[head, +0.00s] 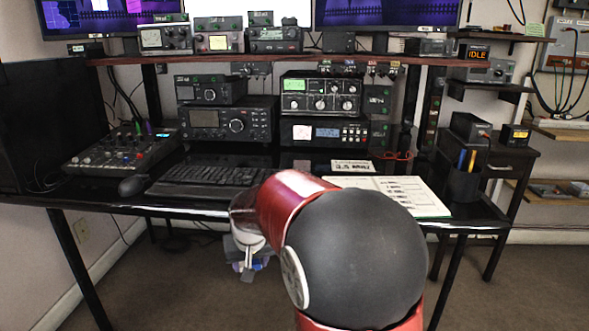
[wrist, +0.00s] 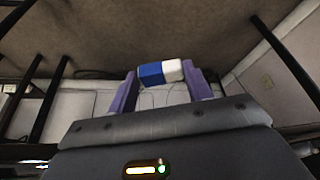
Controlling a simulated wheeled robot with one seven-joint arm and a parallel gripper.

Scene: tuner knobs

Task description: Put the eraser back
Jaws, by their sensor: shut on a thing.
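The eraser (wrist: 153,73), a small block with a blue sleeve and a white end, is held crosswise between the two purple fingers of my gripper (wrist: 161,76) in the wrist view. The fingers press on its two ends, and it hangs clear of any surface there. In the head view my gripper (head: 248,268) hangs just in front of and below the desk's front edge, partly hidden by my arm. I cannot clearly make out the eraser in the head view.
The black desk (head: 215,208) carries a keyboard (head: 205,180), mouse (head: 132,186), mixer (head: 122,148), open book (head: 415,195) and a dark pen cup (head: 463,186). Several radios stand at the back under a shelf (head: 350,58). Carpeted floor (wrist: 170,25) shows beneath the eraser.

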